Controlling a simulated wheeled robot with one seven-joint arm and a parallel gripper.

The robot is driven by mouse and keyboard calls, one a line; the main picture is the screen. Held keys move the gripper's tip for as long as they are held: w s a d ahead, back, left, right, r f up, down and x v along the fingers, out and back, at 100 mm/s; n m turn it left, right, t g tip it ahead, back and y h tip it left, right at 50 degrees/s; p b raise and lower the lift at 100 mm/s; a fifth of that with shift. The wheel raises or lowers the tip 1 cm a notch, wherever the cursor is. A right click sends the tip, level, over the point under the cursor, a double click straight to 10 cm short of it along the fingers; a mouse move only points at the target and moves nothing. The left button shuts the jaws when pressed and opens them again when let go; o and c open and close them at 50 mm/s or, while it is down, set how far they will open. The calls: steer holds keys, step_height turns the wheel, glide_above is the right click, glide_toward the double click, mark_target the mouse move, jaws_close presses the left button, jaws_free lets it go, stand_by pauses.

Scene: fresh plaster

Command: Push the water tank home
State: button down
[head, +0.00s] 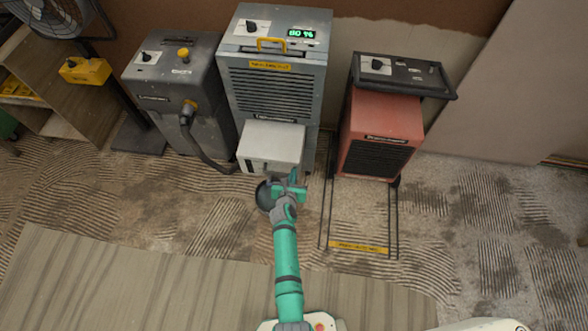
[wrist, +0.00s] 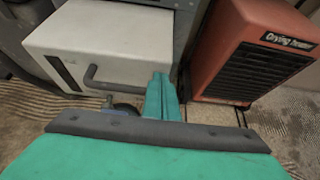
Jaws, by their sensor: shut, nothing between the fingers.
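The water tank (head: 271,143) is a light grey box that sticks out at the bottom front of the tall grey dehumidifier (head: 270,90). In the wrist view, the tank (wrist: 95,40) shows a dark handle (wrist: 118,84) and a dark slot on its front. My gripper (head: 292,180) is in front of the tank's lower right part, its fingers together. In the wrist view, the shut fingertips (wrist: 162,82) are at the tank's right front edge, right of the handle. I cannot tell whether they touch the tank.
A red drying heater (head: 383,125) on a wire-frame trolley stands close on the right. A dark grey machine (head: 180,90) with a hose (head: 200,150) stands on the left. A yellow box (head: 85,70) and a fan (head: 45,12) are further left. The ridged floor (head: 140,210) in front is mostly clear.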

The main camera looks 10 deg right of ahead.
steer(key=shift+w+d, duration=0.25)
steer(key=shift+w, duration=0.7)
steer(key=shift+w+d, duration=0.15)
